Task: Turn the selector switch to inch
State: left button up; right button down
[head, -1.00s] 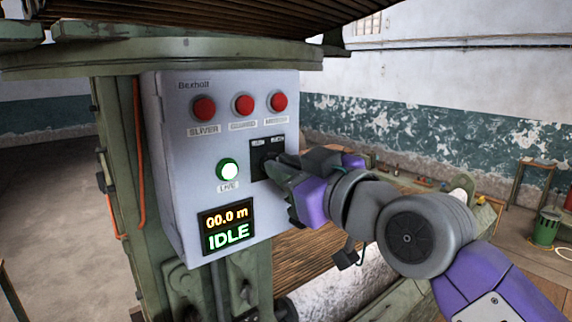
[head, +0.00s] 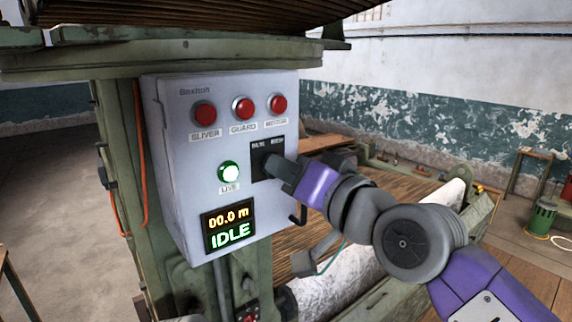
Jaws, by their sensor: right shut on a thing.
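The selector switch sits on a black plate (head: 262,150) on the right side of the grey control box (head: 182,150). Small labels along the plate's top are too blurred to read. My right gripper (head: 271,166) reaches in from the right and is shut on the selector switch's knob, which its fingers mostly hide. The knob's pointing direction cannot be made out. The box's display (head: 229,228) reads 00.0 m and IDLE. My left gripper is not in view.
Red lamps (head: 243,108) labelled SLIVER, GUARD and a blurred third word line the box's top. A lit LIVE lamp (head: 229,172) is left of the switch. The green machine frame (head: 170,60) overhangs the box. A pale roller (head: 345,285) lies below right.

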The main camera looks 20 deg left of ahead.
jog(key=shift+d+r+m, duration=0.15)
jog(key=shift+r+m, duration=0.15)
jog(key=shift+m, duration=0.6)
jog(key=c, duration=1.1)
grip_release()
jog(key=shift+f, duration=0.1)
jog(key=shift+c, duration=0.2)
jog(key=shift+f, duration=0.1)
jog(key=b+v, duration=0.2)
jog(key=v, duration=0.5)
jog(key=shift+s+d, duration=0.15)
jog(key=shift+d, duration=0.1)
